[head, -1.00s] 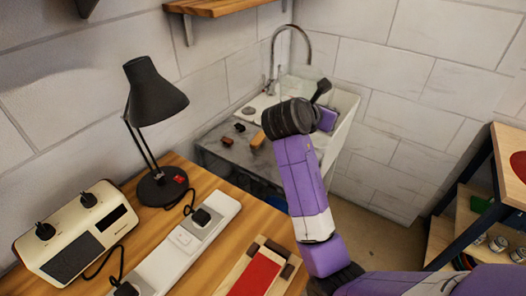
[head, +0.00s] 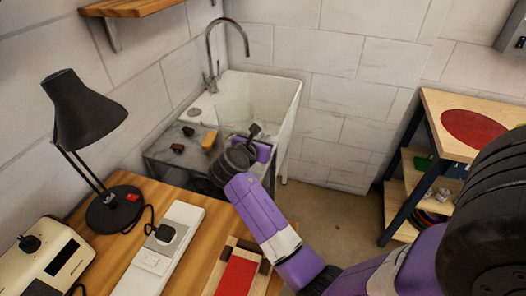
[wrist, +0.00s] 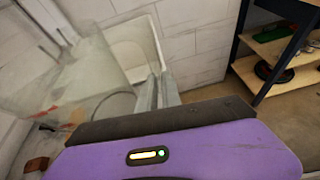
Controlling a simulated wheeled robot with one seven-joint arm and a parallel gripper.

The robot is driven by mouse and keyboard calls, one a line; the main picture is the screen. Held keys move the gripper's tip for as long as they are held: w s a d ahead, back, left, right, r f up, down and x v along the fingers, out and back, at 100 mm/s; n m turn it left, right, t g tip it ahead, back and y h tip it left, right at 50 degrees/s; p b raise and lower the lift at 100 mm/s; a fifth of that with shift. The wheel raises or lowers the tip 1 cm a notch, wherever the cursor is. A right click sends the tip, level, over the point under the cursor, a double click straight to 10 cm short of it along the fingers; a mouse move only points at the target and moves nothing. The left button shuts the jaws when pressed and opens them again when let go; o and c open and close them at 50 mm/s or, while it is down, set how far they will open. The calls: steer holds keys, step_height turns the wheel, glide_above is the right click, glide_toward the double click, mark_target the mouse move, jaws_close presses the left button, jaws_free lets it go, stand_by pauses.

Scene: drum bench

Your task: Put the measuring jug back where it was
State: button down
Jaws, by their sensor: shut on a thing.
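A clear, see-through measuring jug (wrist: 75,80) fills the left of the wrist view. Its outline is faint, and the wall and sink show through it. My gripper (wrist: 154,90) is shut on it; the grey fingers show at the jug's right side. In the head view my gripper (head: 262,150) is by the front of the white sink (head: 287,112), partly hidden behind my dark wrist. The jug is hard to make out there against the sink. I cannot tell exactly where it touches the fingers.
A grey counter (head: 172,157) left of the sink holds an orange block (head: 209,140) and small dark pieces. A wooden bench (head: 120,190) with a black lamp (head: 82,110) is nearer. A shelved table (head: 435,105) with a red disc stands right; floor between is clear.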

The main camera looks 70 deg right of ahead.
steer(key=shift+f, duration=2.45)
steer(key=c, duration=1.5)
jaws_free()
steer(key=shift+f, duration=0.15)
steer(key=shift+c, duration=0.2)
steer(key=shift+a+r, duration=0.15)
steer(key=shift+r, duration=0.05)
steer(key=v, duration=1.1)
steer(key=shift+a, duration=0.3)
steer(key=shift+s, duration=0.2)
